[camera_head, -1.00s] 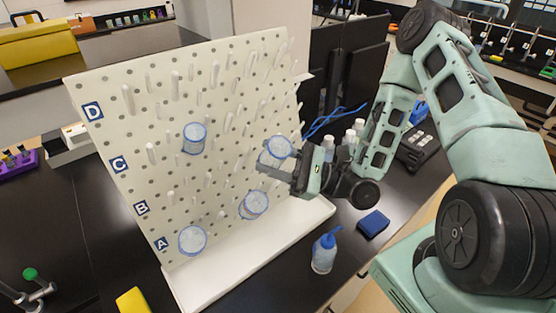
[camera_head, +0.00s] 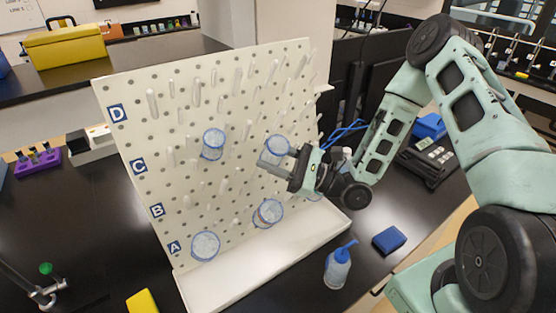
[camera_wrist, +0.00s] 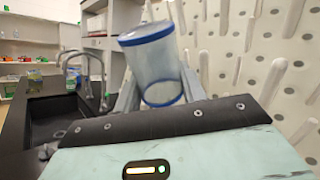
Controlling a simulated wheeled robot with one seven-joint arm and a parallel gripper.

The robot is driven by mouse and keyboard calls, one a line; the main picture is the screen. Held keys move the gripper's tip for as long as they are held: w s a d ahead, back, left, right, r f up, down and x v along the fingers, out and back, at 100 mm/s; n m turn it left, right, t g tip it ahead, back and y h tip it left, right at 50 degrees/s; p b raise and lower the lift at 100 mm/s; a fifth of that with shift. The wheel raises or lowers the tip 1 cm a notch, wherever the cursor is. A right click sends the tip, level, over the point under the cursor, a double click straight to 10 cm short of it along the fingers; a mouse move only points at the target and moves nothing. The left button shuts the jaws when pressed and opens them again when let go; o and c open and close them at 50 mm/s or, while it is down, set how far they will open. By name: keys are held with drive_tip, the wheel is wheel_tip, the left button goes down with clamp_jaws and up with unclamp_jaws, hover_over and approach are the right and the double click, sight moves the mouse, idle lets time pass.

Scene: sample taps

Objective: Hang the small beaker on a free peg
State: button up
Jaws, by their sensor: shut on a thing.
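The small beaker, clear with blue rims, is held in my gripper (camera_head: 283,162) in front of the pegboard (camera_head: 140,130). The held beaker (camera_head: 273,150) is right of the board's middle in the head view, and it tilts in the wrist view (camera_wrist: 152,62). My gripper is shut on it. Whether the beaker touches a peg behind it I cannot tell. Many white pegs are bare, such as an upper-left peg (camera_head: 152,102) and a peg near the wrist camera (camera_wrist: 271,78).
A wash bottle (camera_head: 337,268) and a blue box (camera_head: 389,239) stand on the black bench right of the white tray (camera_head: 270,265).

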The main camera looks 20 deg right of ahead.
drive_tip(key=shift+w+a+f+b, duration=0.25)
drive_tip(key=shift+w+f+b, duration=1)
drive_tip(key=shift+f+b, duration=0.45)
drive_tip(key=shift+w+a+f+b, duration=0.25)
drive_tip(key=shift+w+f+b, duration=1.15)
drive_tip(key=shift+f, duration=0.6)
drive_tip(key=shift+w+a+f+b, duration=0.25)
drive_tip(key=shift+w+f+b, duration=0.9)
drive_tip(key=shift+f+b, duration=0.6)
drive_tip(key=shift+f, duration=0.15)
drive_tip(key=shift+f, duration=0.1)
drive_tip(key=o, duration=1)
drive_tip(key=shift+o, duration=0.2)
